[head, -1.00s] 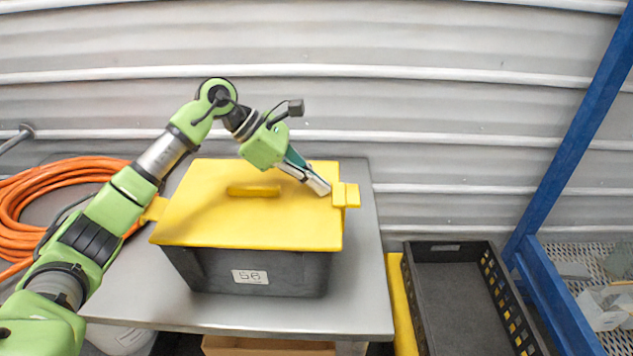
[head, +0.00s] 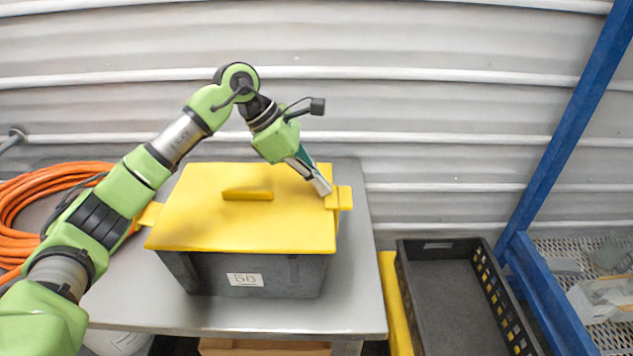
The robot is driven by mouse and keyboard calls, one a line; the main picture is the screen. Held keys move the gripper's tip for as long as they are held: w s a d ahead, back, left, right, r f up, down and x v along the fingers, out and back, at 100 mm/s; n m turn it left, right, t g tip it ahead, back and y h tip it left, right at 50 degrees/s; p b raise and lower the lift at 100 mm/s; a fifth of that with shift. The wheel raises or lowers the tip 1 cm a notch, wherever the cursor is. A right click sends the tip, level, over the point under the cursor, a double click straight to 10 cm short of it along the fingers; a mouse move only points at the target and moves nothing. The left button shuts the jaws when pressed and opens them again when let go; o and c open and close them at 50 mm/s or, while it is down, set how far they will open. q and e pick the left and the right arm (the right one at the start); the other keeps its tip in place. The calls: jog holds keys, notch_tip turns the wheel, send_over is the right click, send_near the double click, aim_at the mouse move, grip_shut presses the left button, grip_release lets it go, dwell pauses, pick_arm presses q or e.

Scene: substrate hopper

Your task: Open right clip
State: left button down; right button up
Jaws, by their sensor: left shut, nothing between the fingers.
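A dark grey hopper box (head: 200,273) with a yellow lid (head: 205,218) stands on a metal table. The lid lies flat and has a raised yellow handle (head: 248,195). The right clip (head: 345,198) is a yellow tab sticking out from the lid's right edge. The left clip (head: 150,214) sticks out on the left, partly behind my left arm. My left gripper (head: 325,188) is shut and empty, pointing down to the right, with its tips at the inner side of the right clip. I cannot tell whether they touch it. My right gripper is not in view.
The grey table (head: 352,290) has free room in front and right of the box. A coiled orange hose (head: 30,205) lies at left. An empty black crate (head: 450,290) and a blue frame (head: 565,130) are at right. A corrugated wall is behind.

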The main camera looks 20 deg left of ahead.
aim_at(346, 193)
pick_arm(q)
jog(key=shift+w+d+r+y, duration=0.1)
jog(key=shift+w+d+y, duration=0.05)
jog(key=shift+d+y, duration=0.25)
jog(key=shift+d, duration=0.25)
jog(key=shift+w+d, duration=0.15)
jog(key=shift+d, duration=0.45)
jog(key=shift+w+d+b, duration=0.25)
jog(key=shift+d+b, duration=0.4)
jog(key=shift+d, duration=0.1)
jog(key=shift+w+d+b, duration=0.25)
jog(key=shift+d+b, duration=0.35)
jog(key=shift+d, duration=0.1)
jog(key=shift+a, duration=0.1)
